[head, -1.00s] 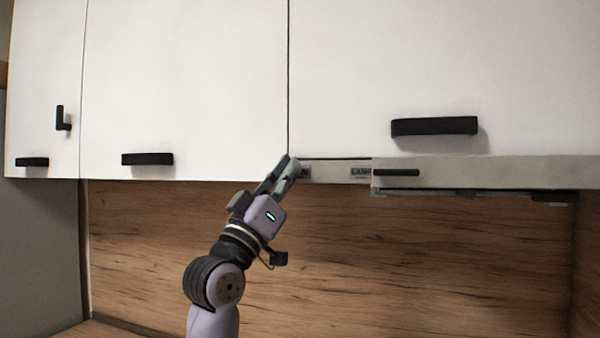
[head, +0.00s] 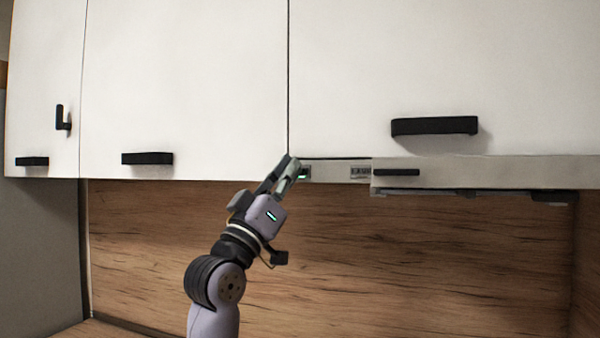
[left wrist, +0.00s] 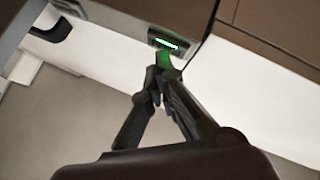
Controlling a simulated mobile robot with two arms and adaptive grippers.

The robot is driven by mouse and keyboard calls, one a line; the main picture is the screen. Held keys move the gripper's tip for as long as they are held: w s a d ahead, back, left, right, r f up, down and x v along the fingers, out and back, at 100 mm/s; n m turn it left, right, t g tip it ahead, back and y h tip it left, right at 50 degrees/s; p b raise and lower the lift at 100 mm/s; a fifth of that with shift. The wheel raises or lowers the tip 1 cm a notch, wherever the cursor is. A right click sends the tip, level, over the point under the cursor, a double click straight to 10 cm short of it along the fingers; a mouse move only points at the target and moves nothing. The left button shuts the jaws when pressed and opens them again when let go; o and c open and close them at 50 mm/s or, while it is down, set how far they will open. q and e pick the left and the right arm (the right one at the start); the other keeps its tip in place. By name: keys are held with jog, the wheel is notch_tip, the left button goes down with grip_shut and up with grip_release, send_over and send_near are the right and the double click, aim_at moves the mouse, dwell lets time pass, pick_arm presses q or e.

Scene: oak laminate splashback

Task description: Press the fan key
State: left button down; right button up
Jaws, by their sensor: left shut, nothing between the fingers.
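The fan key (head: 305,173) is at the left end of the hood's front strip, partly hidden behind my left gripper (head: 291,163). It is lit green. In the left wrist view the key (left wrist: 168,43) shows as a small dark panel with a bright green strip. My left gripper (left wrist: 160,70) is shut and empty, with its fingertips just at the key and green light on them. I cannot tell whether the tips touch it. A second label, the lamp key (head: 361,173), sits further right on the strip. My right gripper is not in view.
The pull-out hood front (head: 480,171) with a black handle (head: 396,172) runs to the right. White cabinet doors (head: 190,80) with black handles are above.

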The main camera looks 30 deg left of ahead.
pick_arm(q)
jog(key=shift+s+h, duration=0.3)
jog(key=shift+s, duration=0.15)
jog(key=shift+s+d, duration=0.25)
jog(key=shift+s, duration=0.7)
jog(key=shift+s+d, duration=0.25)
jog(key=shift+s, duration=0.75)
jog(key=shift+s+d, duration=0.25)
jog(key=shift+s, duration=0.7)
